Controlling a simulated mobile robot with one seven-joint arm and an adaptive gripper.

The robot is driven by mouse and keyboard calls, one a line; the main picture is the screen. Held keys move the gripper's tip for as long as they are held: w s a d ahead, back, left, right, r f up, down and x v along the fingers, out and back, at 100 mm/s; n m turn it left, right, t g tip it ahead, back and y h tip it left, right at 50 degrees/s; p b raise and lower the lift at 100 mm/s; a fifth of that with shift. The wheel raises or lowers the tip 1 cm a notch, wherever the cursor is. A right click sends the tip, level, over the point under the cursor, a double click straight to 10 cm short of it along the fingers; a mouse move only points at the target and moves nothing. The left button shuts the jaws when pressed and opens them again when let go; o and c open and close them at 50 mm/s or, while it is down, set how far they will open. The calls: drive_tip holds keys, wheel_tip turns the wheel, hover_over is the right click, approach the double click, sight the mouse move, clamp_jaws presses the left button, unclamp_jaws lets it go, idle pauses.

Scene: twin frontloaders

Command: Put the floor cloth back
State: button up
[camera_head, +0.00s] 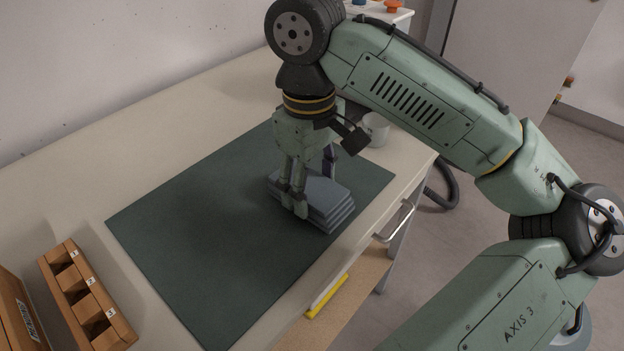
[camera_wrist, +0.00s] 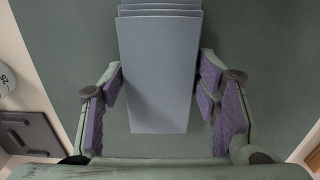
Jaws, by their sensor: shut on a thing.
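The floor cloth (camera_head: 328,196) is a grey-blue, layered folded stack on the dark green mat (camera_head: 190,235) on the table. In the wrist view the cloth (camera_wrist: 160,70) lies lengthwise between the purple-padded fingers. My gripper (camera_head: 310,190) points down over the cloth, with fingers on either side of it. In the wrist view my gripper (camera_wrist: 165,95) is shut on the cloth, the pads at its two long sides. Whether the cloth touches the mat is hard to tell.
A wooden block with numbered compartments (camera_head: 88,300) stands at the lower left, beside another wooden box (camera_head: 18,315). A white cup (camera_head: 377,128) stands behind the gripper near the table's right edge. A metal handle (camera_head: 396,224) juts from the table front. Much of the mat is clear.

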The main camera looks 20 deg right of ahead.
sight(311, 186)
drive_tip(key=shift+f, duration=0.15)
drive_tip(key=o, duration=1.1)
wheel_tip(311, 186, up, 12)
drive_tip(key=shift+r, duration=0.25)
drive_tip(key=shift+w+a, duration=0.1)
